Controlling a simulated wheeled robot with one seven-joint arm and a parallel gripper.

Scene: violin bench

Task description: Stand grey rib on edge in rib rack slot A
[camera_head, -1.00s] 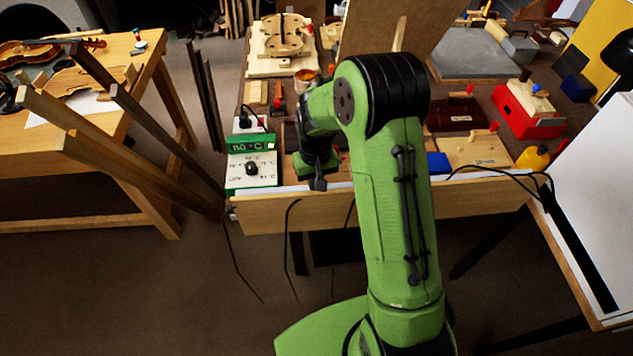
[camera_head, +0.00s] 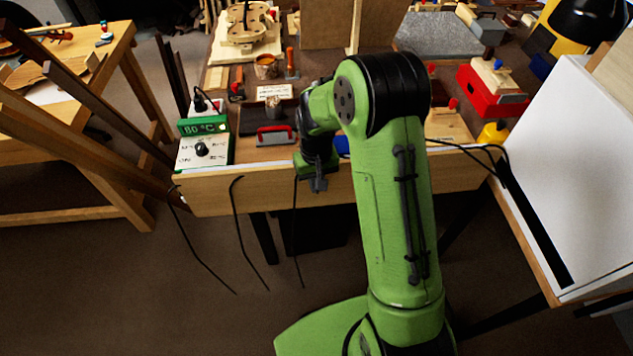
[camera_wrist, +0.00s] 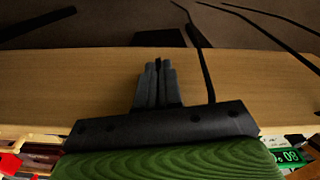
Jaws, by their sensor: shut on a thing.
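My gripper (camera_head: 318,185) hangs fingers-down at the bench's front edge in the head view, just in front of the wooden apron. In the wrist view its two grey fingers (camera_wrist: 156,68) are nearly together, with a thin dark strip between their tips. I take this strip to be the grey rib (camera_wrist: 157,63), held in the jaws; only a sliver of it shows, so its tilt cannot be told. I cannot make out the rib rack or slot A; my arm hides part of the bench.
The bench front apron (camera_head: 250,192) is close to my gripper. A green and white 80 °C control box (camera_head: 204,150) stands at the bench's left corner. A red-handled tool (camera_head: 275,130) lies right of it. A white-topped table (camera_head: 570,170) stands at right. Black cables hang in front.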

